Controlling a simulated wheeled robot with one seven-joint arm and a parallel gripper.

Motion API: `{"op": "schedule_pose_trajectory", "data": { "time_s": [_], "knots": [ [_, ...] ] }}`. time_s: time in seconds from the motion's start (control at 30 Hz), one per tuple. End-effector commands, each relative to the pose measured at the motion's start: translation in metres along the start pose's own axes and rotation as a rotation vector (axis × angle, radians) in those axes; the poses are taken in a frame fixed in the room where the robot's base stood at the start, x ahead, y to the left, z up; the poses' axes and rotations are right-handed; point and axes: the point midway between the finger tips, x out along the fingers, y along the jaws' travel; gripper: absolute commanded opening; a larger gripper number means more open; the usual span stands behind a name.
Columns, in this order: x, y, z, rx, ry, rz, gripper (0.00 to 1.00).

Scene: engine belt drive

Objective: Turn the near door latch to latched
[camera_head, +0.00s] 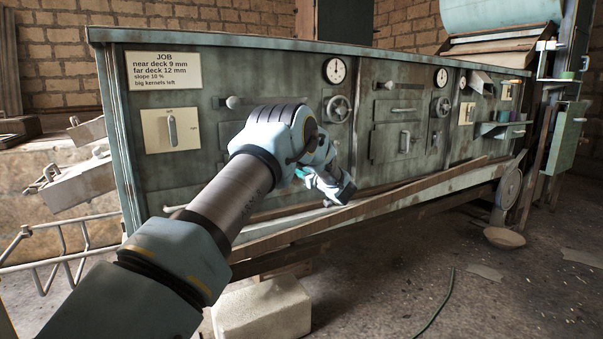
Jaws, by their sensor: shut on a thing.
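The green machine (220,78) has its doors along the front face. The near door is mostly covered by my arm, and its latch is hidden behind it, so its angle cannot be read. My gripper (301,173) is at the machine front beside that door, partly covered by my own arm links. It is shut at the near door latch, though the contact itself is hidden. The far door (386,150) shows in the middle of the face with its upright latch handle (405,142).
A left/right selector lever (172,130) sits under the job card (163,70). Handwheels (338,109), gauges (335,71) and knobs line the face. A sloping wooden board (400,197) runs below the doors.

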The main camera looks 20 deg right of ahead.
Motion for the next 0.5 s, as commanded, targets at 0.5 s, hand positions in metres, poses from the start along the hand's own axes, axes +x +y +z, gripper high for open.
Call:
{"op": "schedule_pose_trajectory", "data": {
  "time_s": [0.5],
  "knots": [
    [0.0001,-0.0041,0.004,-0.486,0.0,0.0,0.0]
  ]
}}
